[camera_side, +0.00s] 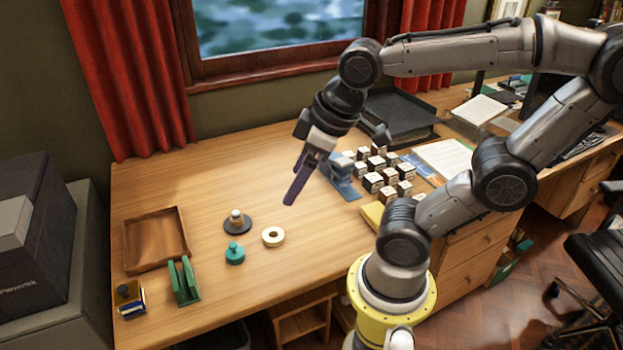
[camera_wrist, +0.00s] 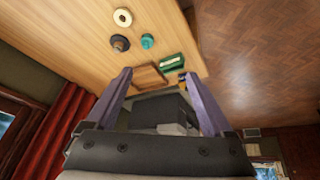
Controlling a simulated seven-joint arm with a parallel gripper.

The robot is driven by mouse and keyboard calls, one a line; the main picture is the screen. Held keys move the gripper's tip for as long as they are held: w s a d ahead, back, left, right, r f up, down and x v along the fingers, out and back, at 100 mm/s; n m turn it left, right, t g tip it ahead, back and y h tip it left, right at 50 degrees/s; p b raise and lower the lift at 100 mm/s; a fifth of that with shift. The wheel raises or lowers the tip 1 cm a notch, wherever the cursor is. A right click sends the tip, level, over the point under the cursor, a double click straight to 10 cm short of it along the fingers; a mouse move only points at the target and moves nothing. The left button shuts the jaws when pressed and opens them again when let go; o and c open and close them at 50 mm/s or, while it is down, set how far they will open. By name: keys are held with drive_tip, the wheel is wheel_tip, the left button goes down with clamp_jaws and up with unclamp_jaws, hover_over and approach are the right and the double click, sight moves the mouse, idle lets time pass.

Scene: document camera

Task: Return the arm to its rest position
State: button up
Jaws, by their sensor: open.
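My gripper (camera_side: 296,186) hangs above the wooden desk, left of a group of small dark-and-white blocks (camera_side: 378,172). In the side view its purple finger points down and to the left. In the wrist view my gripper (camera_wrist: 160,95) shows two purple fingers spread wide apart with nothing held between them. My arm reaches in from the right of the side view, bent at the elbow, with its yellow base ring in front of the desk.
The desk (camera_side: 210,180) holds a wooden tray (camera_side: 155,240), a green holder (camera_side: 184,281), a teal knob (camera_side: 234,253), a pale ring (camera_side: 273,236) and a dark round base (camera_side: 237,223). A black paper tray (camera_side: 398,117) stands behind the blocks. Bare wood lies left of my gripper.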

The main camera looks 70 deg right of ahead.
drive_tip(key=s+m, duration=0.2)
drive_tip(key=shift+s+a+t, duration=0.1)
drive_tip(key=shift+s+t, duration=0.2)
